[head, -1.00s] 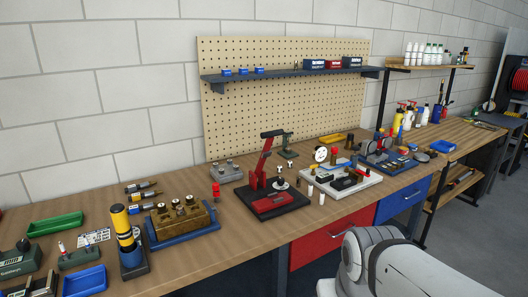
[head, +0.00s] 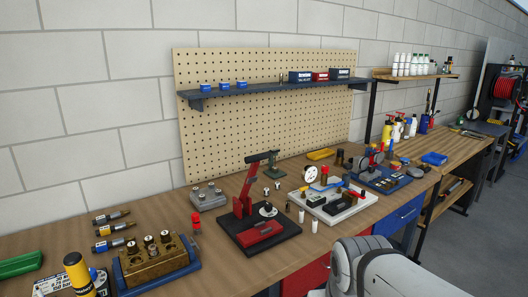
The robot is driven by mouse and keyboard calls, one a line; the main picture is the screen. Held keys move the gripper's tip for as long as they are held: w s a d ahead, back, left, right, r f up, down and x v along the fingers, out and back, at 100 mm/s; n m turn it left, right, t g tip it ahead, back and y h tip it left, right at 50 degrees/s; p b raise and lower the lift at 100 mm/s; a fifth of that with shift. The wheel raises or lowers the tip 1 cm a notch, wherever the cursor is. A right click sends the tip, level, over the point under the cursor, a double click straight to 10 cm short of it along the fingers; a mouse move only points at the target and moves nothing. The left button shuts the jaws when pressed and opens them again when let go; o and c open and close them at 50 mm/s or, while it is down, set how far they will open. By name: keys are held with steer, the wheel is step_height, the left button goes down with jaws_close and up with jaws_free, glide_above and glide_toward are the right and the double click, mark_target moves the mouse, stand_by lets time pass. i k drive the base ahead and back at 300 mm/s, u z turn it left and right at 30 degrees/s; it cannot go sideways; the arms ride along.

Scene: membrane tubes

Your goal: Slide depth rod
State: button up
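I cannot pick out the depth rod with certainty at this size. A white base plate (head: 336,211) on the bench holds small dark and brass parts, with a white round dial (head: 310,175) at its back left. Left of it stands a black-based fixture (head: 260,237) with a raised red lever and a red block. Further left, a brass block (head: 156,263) with several capped fittings sits in a blue tray. My gripper is out of view; only a white link of my arm shows at the lower right, in front of the bench.
The wooden bench (head: 222,268) runs along a block wall with a pegboard (head: 260,120) and shelf (head: 270,87). Blue fixtures (head: 380,178) and a second bench with bottles (head: 412,128) stand to the right. A yellow-black cylinder (head: 80,275) is at the lower left.

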mark_target(276, 150)
steer(key=z, duration=0.35)
steer(key=k, duration=0.65)
steer(key=z, duration=1.1)
steer(key=k, duration=0.7)
steer(key=z, duration=0.45)
steer(key=i, duration=1.3)
steer(key=u, duration=0.6)
steer(key=i, duration=1.65)
steer(key=u, duration=1.4)
steer(key=i, duration=1.25)
steer(key=u, duration=0.85)
steer(key=k, duration=0.65)
